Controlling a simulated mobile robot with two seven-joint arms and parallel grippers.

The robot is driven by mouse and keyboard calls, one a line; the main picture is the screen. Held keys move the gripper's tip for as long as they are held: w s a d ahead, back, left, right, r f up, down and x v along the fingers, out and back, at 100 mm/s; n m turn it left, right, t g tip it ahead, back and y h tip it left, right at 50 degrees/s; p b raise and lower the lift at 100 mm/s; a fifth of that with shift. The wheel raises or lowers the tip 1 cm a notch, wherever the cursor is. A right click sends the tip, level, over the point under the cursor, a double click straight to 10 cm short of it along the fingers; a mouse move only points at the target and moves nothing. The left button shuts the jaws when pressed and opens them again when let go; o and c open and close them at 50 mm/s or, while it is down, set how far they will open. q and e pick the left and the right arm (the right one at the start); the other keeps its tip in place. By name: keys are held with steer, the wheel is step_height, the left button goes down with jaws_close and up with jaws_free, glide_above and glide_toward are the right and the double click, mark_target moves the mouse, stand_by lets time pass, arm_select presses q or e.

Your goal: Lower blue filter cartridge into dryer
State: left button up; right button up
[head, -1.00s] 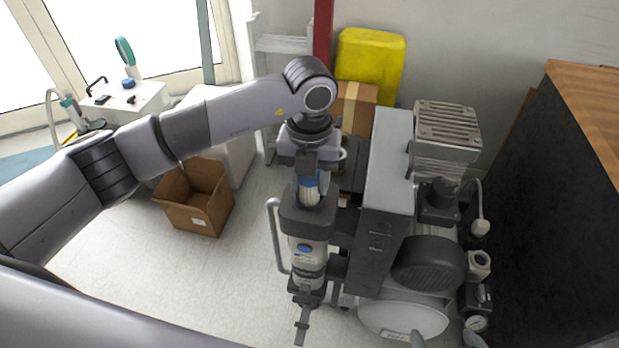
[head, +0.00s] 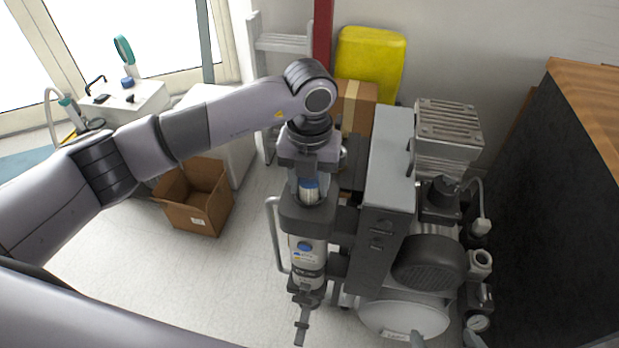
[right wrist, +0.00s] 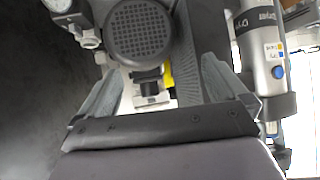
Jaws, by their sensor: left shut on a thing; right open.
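The filter cartridge (head: 309,190) shows a blue band and a pale lower part. My left gripper (head: 309,172) is shut on it from above. The cartridge stands upright at the open top of the dryer (head: 307,252), its lower end inside the dark collar. The dryer is an upright silver cylinder with a blue round mark, fixed beside the compressor; it also shows in the right wrist view (right wrist: 270,65). How deep the cartridge sits inside is hidden. My right gripper (right wrist: 165,95) is open, its fingers apart with nothing between them, in front of the compressor.
The compressor (head: 386,190) stands directly right of the dryer, with a motor and gauge. A dark cabinet (head: 560,200) with a wooden top is at the right. An open cardboard box (head: 197,205) lies on the floor at left. A yellow case (head: 370,60) stands behind.

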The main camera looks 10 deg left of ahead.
arm_select(q)
steer(key=shift+f, duration=0.25)
steer(key=o, duration=1.2)
arm_select(e)
steer(key=shift+f, duration=0.15)
arm_select(q)
steer(key=shift+r, duration=0.1)
step_height(320, 180, up, 7)
steer(key=shift+r, duration=0.1)
arm_select(e)
steer(key=shift+w+a+r, duration=0.15)
steer(key=shift+a+r, duration=0.05)
steer(key=shift+r, duration=0.5)
